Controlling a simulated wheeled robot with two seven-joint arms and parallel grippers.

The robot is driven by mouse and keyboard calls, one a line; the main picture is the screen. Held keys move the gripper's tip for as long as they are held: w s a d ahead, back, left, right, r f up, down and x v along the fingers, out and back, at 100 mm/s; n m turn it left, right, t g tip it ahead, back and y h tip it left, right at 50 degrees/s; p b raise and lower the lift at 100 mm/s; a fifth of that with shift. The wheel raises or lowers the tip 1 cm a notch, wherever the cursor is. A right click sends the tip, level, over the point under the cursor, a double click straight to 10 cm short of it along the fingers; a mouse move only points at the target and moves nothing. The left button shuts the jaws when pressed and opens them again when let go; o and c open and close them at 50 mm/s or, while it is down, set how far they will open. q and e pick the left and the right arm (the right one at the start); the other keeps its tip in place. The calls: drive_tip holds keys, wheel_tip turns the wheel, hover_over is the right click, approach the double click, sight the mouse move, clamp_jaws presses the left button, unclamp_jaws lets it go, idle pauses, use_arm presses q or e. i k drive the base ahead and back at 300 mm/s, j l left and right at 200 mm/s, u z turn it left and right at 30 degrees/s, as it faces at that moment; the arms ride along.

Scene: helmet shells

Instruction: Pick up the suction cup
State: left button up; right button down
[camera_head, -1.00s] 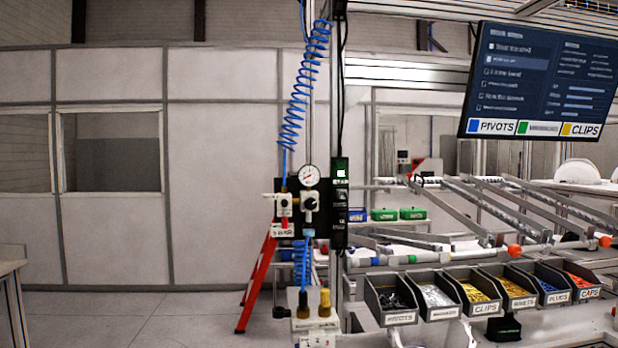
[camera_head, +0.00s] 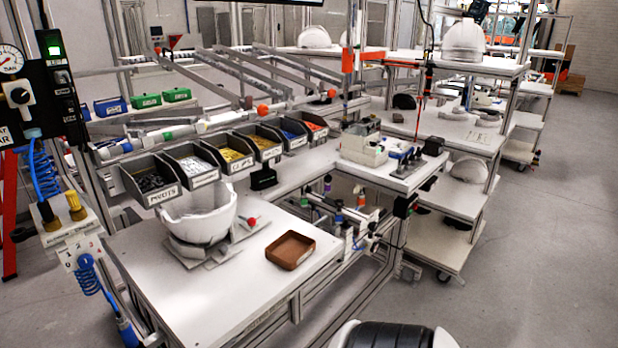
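No plain suction cup shape is clear to me. A blue tool (camera_head: 126,332) hangs at the end of a blue coiled hose (camera_head: 88,278) at the lower left, cut by the bottom edge. I cannot tell whether it is the suction cup. The hose hangs from a white pneumatic block (camera_head: 66,240) with yellow fittings. Neither of my grippers is in view.
A white worktable (camera_head: 200,290) holds an upturned white helmet shell (camera_head: 199,214) on a fixture and an empty brown tray (camera_head: 290,250). Several labelled grey part bins (camera_head: 150,180) stand behind. Shelves with helmet shells (camera_head: 464,40) are at the right. Floor (camera_head: 540,260) is clear there.

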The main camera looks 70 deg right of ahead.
sight(357, 191)
drive_tip(key=l+z, duration=0.5)
drive_tip(key=i+l+z, duration=0.15)
drive_tip(key=l+z, duration=0.3)
drive_tip(key=i+l, duration=0.15)
drive_tip(key=l, duration=0.25)
drive_tip(key=i+l+z, duration=0.1)
drive_tip(key=l, duration=0.3)
drive_tip(key=i+l, duration=0.15)
drive_tip(key=l, duration=0.25)
drive_tip(key=i+l+z, duration=0.1)
drive_tip(key=l, duration=0.3)
drive_tip(key=z, duration=0.95)
